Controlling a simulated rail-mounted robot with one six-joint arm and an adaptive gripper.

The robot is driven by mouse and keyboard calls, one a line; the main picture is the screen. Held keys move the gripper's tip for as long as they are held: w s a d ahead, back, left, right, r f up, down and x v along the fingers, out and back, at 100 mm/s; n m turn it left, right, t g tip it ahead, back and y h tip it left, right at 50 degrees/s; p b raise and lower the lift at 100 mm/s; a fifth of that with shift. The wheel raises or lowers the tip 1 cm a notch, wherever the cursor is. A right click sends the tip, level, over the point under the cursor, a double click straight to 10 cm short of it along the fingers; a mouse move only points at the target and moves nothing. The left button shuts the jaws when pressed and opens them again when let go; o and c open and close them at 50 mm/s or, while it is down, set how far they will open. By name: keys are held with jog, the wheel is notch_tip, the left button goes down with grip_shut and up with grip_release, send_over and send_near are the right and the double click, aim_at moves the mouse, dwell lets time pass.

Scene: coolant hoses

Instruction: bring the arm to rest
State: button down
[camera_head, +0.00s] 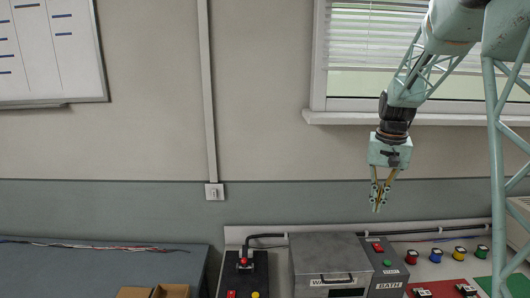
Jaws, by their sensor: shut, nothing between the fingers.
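My gripper (379,205) hangs from my pale green arm at the right of the view, in front of the wall below the window. It points down, and its fingers are shut with nothing between them. It is in the air above the bench and appears apart from everything below it.

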jog(key=s+a+r+n+b, duration=0.1)
jog(key=s+a+r, duration=0.3)
jog(key=s, duration=0.4)
jog(key=s+a+r+t+b, duration=0.1)
jog(key=s+a+r, duration=0.25)
jog(key=s, duration=0.45)
jog(key=s+a+r+n+b, duration=0.1)
jog(key=s+a+r+b, duration=0.2)
jog(key=s, duration=0.5)
jog(key=s+a+f+n+t+b, duration=0.1)
jog(key=s+a, duration=0.1)
jog(key=s, duration=1.1)
jog(key=s+a+f+n+t+b, duration=0.1)
jog(key=s+a+f, duration=0.1)
jog(key=s, duration=1.1)
jog(key=shift+s+a+f, duration=0.2)
jog(key=shift+s+a, duration=0.05)
jog(key=shift+a, duration=0.6)
jog(key=c, duration=3.3)
grip_release()
jog(key=shift+c, duration=0.2)
